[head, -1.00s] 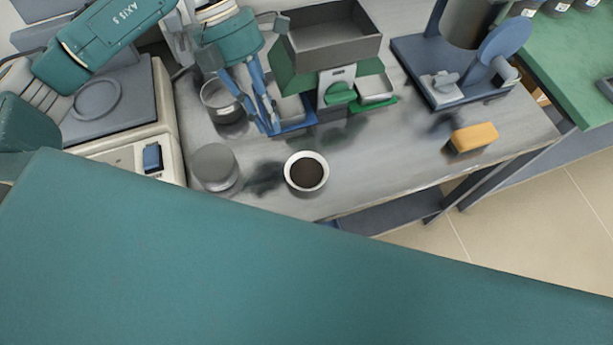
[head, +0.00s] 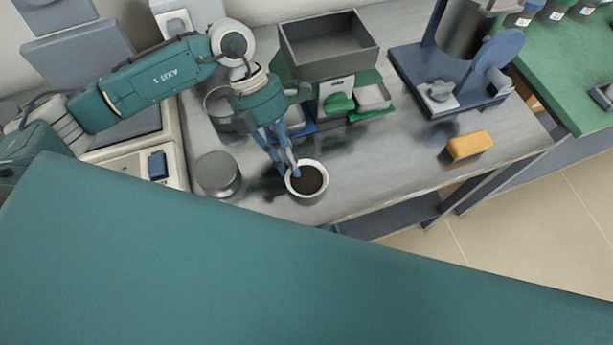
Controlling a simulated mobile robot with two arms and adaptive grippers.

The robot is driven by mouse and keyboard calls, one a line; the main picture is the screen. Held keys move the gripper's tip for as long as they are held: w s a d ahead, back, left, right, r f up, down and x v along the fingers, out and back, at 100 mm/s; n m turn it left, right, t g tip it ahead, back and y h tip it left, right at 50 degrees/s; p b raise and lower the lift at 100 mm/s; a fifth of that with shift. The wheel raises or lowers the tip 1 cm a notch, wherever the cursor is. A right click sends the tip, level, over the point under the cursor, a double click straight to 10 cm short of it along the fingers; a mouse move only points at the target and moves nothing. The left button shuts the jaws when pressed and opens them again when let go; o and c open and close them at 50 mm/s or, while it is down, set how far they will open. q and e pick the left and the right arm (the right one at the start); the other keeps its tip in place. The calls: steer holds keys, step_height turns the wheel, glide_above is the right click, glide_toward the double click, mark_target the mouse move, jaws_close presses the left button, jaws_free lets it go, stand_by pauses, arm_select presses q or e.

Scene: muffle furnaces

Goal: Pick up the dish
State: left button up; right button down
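The dish (head: 320,191) is a small round white bowl with dark brown contents. It stands upright on the grey bench near its front edge. My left gripper (head: 289,173) reaches down from the upper left, its blue fingertips at the dish's left rim. One finger overlaps the rim in the picture and the other lies just left of it. Whether they touch or grip the rim cannot be told. My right gripper is not in view.
A grey lidded tin (head: 218,175) stands left of the dish. A metal pot (head: 219,104) and a green machine with a grey hopper (head: 328,50) stand behind. A yellow block (head: 469,146) lies right. The bench (head: 390,150) between dish and block is clear.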

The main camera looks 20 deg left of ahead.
arm_select(q)
jaws_close()
step_height(320, 180, up, 20)
steer(key=b, duration=0.1)
steer(key=shift+b, duration=0.35)
stand_by(0.4)
steer(key=shift+r, duration=0.1)
